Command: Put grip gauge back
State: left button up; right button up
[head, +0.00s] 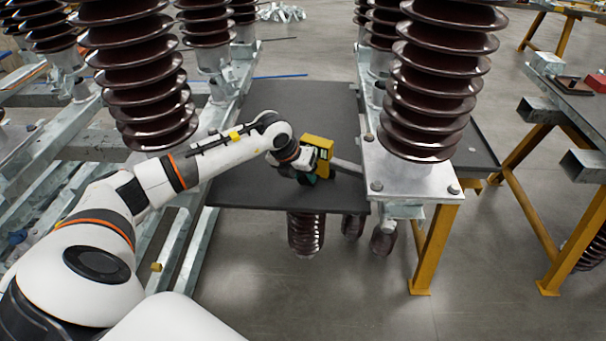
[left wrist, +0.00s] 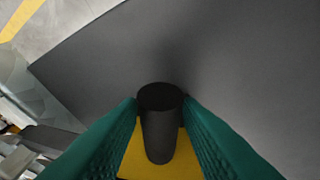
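The grip gauge shows as a yellow block (head: 319,144) at my left gripper (head: 308,176) in the head view, over the dark grey mat-like board (head: 255,190). In the left wrist view its black cylinder (left wrist: 160,125) stands out from a yellow part (left wrist: 150,165) behind it. The two green fingers of my left gripper (left wrist: 162,120) lie close against both sides of the black cylinder, so the gripper appears shut on it. Whether the gauge touches the board cannot be told. The right gripper is not in view.
Large brown ribbed insulators (head: 430,90) stand at the right of the board and at the left (head: 140,85). A yellow-legged stand (head: 430,250) is at the right. A side table (head: 570,95) with small items is farther right. Open floor (head: 300,300) lies in front.

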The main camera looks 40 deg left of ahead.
pick_arm(q)
jog(key=shift+o, duration=1.2)
jog(key=shift+s+r, duration=0.1)
jog(key=shift+r, duration=0.15)
jog(key=p+v, duration=0.7)
jog(key=v, duration=0.4)
jog(key=shift+s+r, duration=0.15)
jog(key=shift+r, duration=0.05)
